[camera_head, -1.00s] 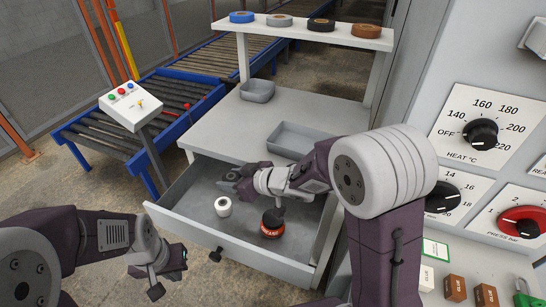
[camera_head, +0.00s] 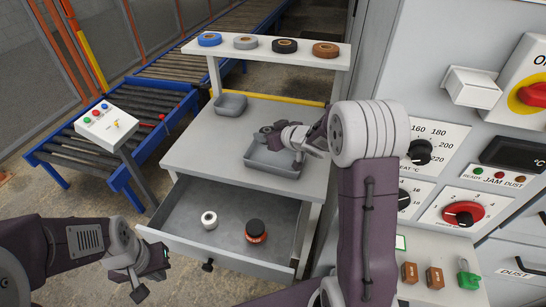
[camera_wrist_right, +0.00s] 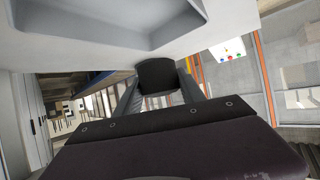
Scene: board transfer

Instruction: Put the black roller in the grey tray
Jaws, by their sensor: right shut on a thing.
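My right gripper (camera_head: 276,134) is shut on the black roller and holds it over the larger grey tray (camera_head: 288,171) on the worktop. In the right wrist view the black roller (camera_wrist_right: 157,74) shows between the two fingers (camera_wrist_right: 159,92), and the tray (camera_wrist_right: 165,35) shows at the top. In the head view the roller is small and partly hidden by the gripper, so its height above the tray is hard to tell. My left gripper (camera_head: 146,277) hangs low at the left, in front of the drawer; whether it is open is not clear.
A smaller grey tray (camera_head: 230,103) stands further back. The open drawer (camera_head: 185,235) holds a white roll (camera_head: 209,219) and a dark, red-banded tin (camera_head: 256,231). Several tape rolls lie on the shelf (camera_head: 330,61) above. A control cabinet (camera_head: 465,125) stands at the right.

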